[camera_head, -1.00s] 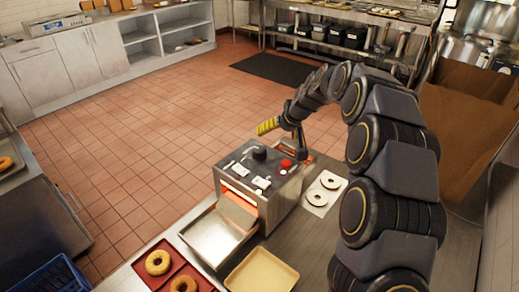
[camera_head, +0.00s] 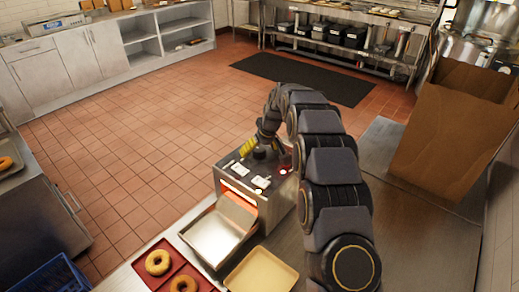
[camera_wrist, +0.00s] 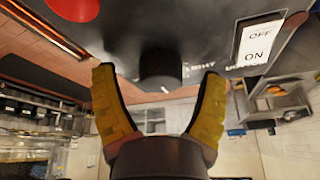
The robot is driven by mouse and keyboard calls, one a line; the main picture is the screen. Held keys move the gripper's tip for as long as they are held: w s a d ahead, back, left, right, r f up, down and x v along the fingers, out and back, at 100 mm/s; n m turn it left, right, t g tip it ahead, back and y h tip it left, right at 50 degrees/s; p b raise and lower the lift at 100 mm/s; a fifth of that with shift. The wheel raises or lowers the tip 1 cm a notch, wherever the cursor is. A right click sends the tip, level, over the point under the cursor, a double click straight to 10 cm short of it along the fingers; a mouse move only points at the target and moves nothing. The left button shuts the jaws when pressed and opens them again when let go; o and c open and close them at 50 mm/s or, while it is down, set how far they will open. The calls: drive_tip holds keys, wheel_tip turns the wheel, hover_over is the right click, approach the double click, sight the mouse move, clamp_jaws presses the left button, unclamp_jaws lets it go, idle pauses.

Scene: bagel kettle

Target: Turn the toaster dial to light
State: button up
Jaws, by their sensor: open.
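The toaster (camera_head: 250,185) is a grey metal box on the steel counter, with a glowing slot at its front. Its black dial (camera_head: 259,153) stands on the top panel. In the wrist view the dial (camera_wrist: 160,68) shows between and just beyond the fingertips, with lettering on the panel beside it that is partly hidden. My gripper (camera_wrist: 160,95) has two yellow fingers, spread apart. In the head view my gripper (camera_head: 248,148) is low over the panel, close to the dial. I cannot tell whether a finger touches the dial.
A red button (camera_head: 283,171) and a white ON/OFF switch (camera_wrist: 258,45) are on the panel near the dial. A metal chute (camera_head: 225,228) is in front of the toaster. A red tray (camera_head: 176,262) with bagels and a tan tray (camera_head: 262,273) are in front.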

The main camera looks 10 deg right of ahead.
drive_tip(key=c, duration=1.1)
drive_tip(key=shift+n, duration=0.3)
drive_tip(key=shift+c, duration=0.2)
drive_tip(key=n+g+y, duration=0.1)
drive_tip(key=n, duration=0.3)
drive_tip(key=shift+w+d, duration=0.1)
drive_tip(key=shift+d, duration=0.05)
drive_tip(key=n+g, duration=0.1)
drive_tip(key=n, duration=0.1)
drive_tip(key=n+y, duration=0.1)
drive_tip(key=n, duration=0.2)
drive_tip(key=shift+g, duration=0.4)
drive_tip(key=shift+n, duration=0.5)
drive_tip(key=o, duration=1.1)
drive_tip(key=shift+o, duration=0.2)
